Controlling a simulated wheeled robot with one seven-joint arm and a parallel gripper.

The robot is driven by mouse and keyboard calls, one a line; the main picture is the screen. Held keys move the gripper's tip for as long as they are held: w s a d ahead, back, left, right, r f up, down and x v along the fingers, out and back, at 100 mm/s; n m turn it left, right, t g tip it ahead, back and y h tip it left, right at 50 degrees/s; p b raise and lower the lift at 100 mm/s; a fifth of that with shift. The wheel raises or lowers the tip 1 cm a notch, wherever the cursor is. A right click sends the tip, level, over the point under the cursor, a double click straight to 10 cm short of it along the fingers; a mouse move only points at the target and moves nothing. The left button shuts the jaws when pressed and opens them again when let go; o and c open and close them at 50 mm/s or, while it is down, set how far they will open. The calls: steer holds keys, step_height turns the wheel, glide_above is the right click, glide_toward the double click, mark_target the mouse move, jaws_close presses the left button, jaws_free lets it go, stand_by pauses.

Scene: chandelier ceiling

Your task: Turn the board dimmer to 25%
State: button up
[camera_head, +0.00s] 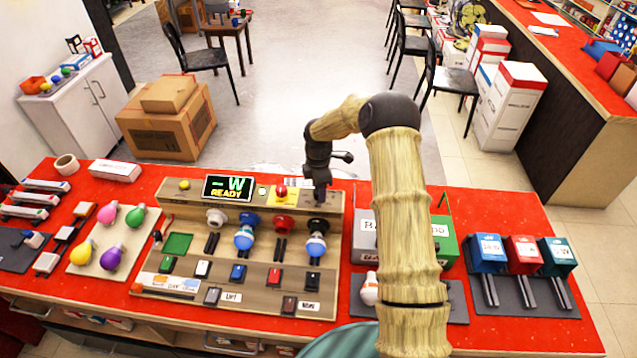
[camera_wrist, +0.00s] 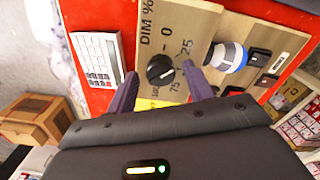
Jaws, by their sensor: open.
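The wooden board (camera_head: 235,290) lies on the red counter, with a display (camera_head: 228,187) reading "- W READY". The dimmer is a round black knob (camera_wrist: 160,70) on the board's corner, marked "DIM %" with 0, 25 and 75 legible around it. I cannot tell surely where its pointer stands. My gripper (camera_wrist: 162,88) is open, its two dark fingers on either side of the knob and apart from it as far as I can see. In the head view my gripper (camera_head: 320,192) points down over the board's far right corner and hides the knob.
A blue-and-white bulb (camera_head: 316,245) stands in a socket close to the dimmer, beside the right finger in the wrist view (camera_wrist: 228,57). A blue bulb (camera_head: 244,236) and red button (camera_head: 282,191) are nearby. A keypad-like white device (camera_wrist: 98,58) lies beside the board.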

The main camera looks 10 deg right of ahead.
step_height(320, 180, up, 17)
steer(key=b, duration=0.3)
steer(key=shift+r, duration=0.2)
stand_by(0.4)
steer(key=s+f+m+t, duration=0.1)
steer(key=s+m, duration=0.8)
steer(key=s, duration=0.5)
steer(key=s+f+m+t, duration=0.1)
steer(key=s+f+m, duration=0.1)
steer(key=s+m, duration=0.8)
steer(key=s, duration=0.5)
steer(key=shift+s+f+t, duration=0.3)
steer(key=shift+d, duration=0.1)
